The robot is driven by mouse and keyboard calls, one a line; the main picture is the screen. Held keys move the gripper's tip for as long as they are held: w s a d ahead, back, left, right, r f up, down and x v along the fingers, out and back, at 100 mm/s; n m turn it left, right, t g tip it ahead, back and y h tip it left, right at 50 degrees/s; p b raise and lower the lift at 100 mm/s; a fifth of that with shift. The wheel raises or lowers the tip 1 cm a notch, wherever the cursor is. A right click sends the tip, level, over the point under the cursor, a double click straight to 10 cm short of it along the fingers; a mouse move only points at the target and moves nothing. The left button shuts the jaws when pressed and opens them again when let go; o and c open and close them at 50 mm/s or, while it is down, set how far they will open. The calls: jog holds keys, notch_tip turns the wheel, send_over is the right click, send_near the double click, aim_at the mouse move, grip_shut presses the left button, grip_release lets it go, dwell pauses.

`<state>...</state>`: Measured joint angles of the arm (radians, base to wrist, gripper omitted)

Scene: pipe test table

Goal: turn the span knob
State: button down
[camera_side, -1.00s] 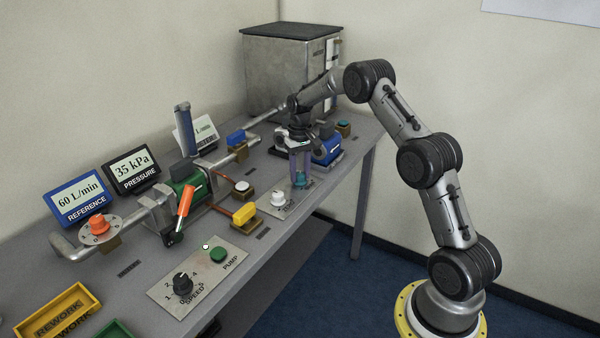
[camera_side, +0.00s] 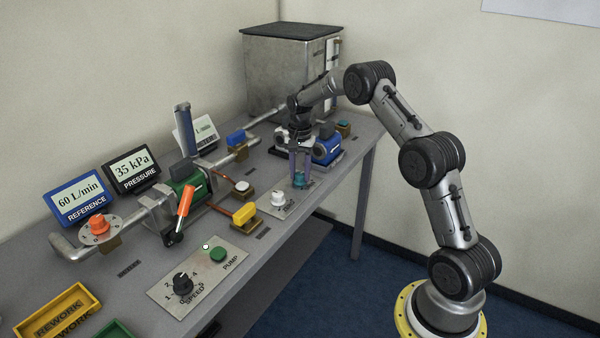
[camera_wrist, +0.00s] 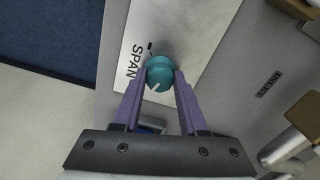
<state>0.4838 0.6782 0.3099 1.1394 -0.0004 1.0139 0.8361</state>
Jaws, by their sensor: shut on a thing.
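The span knob is a round teal knob (camera_wrist: 159,72) with a white pointer line, on a pale plate marked SPAN (camera_wrist: 135,62) in the wrist view. It also shows in the side view as a teal knob (camera_side: 300,180) at the right of the small panel. My gripper (camera_wrist: 160,78) is shut on the knob, with one purple finger on each side of it. In the side view my gripper (camera_side: 300,174) points straight down onto the knob.
A white knob (camera_side: 278,199) stands on the same panel, left of my gripper. A blue transmitter (camera_side: 327,150) sits close behind it. A yellow-handled valve (camera_side: 244,214) and the speed panel (camera_side: 212,262) lie further left. The table's front edge is near.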

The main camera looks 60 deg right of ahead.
aim_at(299, 173)
jog(key=shift+m, duration=0.3)
jog(key=shift+c, duration=2.2)
grip_release()
jog(key=shift+r, duration=0.15)
notch_tip(299, 173, up, 14)
jog(key=shift+f, duration=0.2)
jog(key=shift+a, duration=0.1)
